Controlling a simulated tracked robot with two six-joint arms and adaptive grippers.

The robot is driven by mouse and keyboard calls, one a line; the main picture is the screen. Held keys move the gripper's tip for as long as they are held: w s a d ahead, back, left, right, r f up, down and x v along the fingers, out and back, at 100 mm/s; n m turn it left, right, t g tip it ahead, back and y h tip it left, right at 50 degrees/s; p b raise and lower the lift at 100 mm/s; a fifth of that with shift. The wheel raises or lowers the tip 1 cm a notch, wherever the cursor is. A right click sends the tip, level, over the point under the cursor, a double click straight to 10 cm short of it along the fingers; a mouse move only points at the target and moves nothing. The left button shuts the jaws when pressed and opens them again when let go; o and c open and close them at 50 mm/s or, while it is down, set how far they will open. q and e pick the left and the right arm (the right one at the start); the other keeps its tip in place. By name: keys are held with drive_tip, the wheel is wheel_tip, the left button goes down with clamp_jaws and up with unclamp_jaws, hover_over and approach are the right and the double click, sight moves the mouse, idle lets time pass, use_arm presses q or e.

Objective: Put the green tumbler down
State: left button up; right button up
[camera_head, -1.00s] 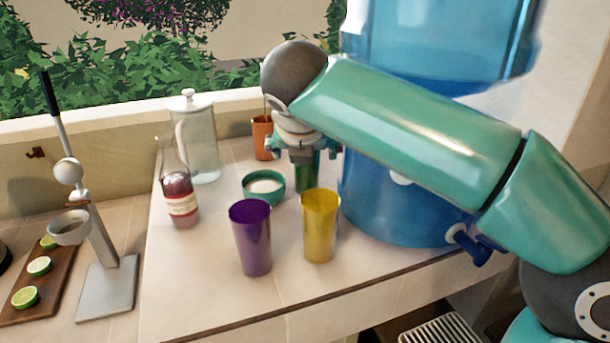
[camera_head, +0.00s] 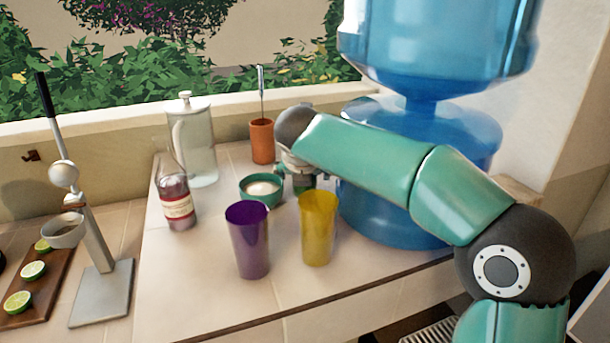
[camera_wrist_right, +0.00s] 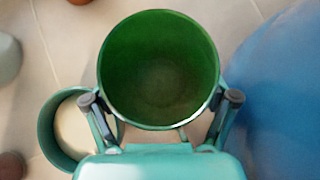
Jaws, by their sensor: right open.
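The green tumbler (camera_wrist_right: 158,65) is upright and empty in the right wrist view, seen from above with its mouth toward the camera. My right gripper (camera_wrist_right: 163,100) is open, with one finger on each side of the tumbler's near rim. In the head view my right gripper (camera_head: 301,181) is low over the counter, behind the yellow tumbler. Only a dark green bit of the tumbler shows there; its base is hidden, so contact with the counter cannot be seen. My left gripper is in neither view.
A green bowl (camera_head: 247,194) of white contents is close left of my gripper. A yellow tumbler (camera_head: 318,230) and purple tumbler (camera_head: 248,243) stand in front. The blue water dispenser (camera_head: 385,218) is close right, an orange cup (camera_head: 262,142) behind. The counter's front left (camera_head: 190,285) is clear.

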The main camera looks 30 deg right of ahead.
drive_tip(key=shift+f, duration=0.1)
drive_tip(key=c, duration=1.3)
drive_tip(key=shift+c, duration=1.3)
